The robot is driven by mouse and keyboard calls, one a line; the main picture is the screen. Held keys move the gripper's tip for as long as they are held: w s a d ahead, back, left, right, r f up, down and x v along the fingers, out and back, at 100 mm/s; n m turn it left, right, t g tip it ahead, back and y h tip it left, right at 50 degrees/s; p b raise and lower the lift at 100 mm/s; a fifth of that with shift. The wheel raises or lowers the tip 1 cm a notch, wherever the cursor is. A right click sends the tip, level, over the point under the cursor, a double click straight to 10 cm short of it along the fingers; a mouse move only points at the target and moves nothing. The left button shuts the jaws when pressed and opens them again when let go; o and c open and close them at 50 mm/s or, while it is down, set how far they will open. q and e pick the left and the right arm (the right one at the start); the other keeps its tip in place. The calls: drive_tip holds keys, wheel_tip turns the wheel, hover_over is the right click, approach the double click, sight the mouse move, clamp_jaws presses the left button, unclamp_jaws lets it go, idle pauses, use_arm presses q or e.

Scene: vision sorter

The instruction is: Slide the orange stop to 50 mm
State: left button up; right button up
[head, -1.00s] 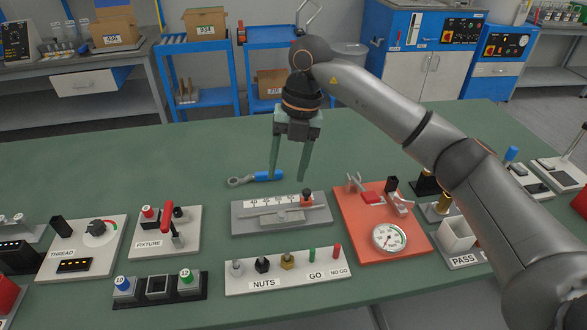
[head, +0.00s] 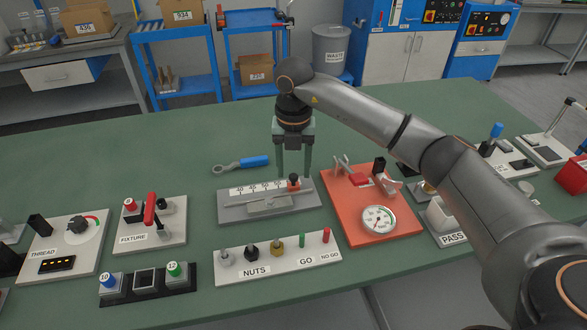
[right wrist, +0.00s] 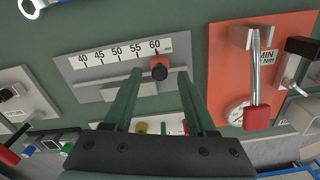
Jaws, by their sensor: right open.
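The orange stop (head: 294,182) sits at the right end of a slide on a grey plate (head: 228,214). In the right wrist view the orange stop (right wrist: 159,62) is just below the 60 mark of the white scale (right wrist: 120,50); a dark knob shows at its lower side. The scale reads 40 to 60, with 50 near its middle. My right gripper (head: 294,174) points down at the stop, open, one finger to each side of it. I cannot tell whether the fingertips reach down beside it or touch it. My left gripper is out of view.
A red gauge board (head: 340,222) stands close on the right. A white board with nuts and GO pins (head: 290,258) lies in front. The green bench (head: 150,160) is clear at the back left.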

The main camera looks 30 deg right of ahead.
drive_tip(key=shift+f, duration=0.35)
drive_tip(key=shift+c, duration=0.4)
clamp_jaws()
idle(0.9)
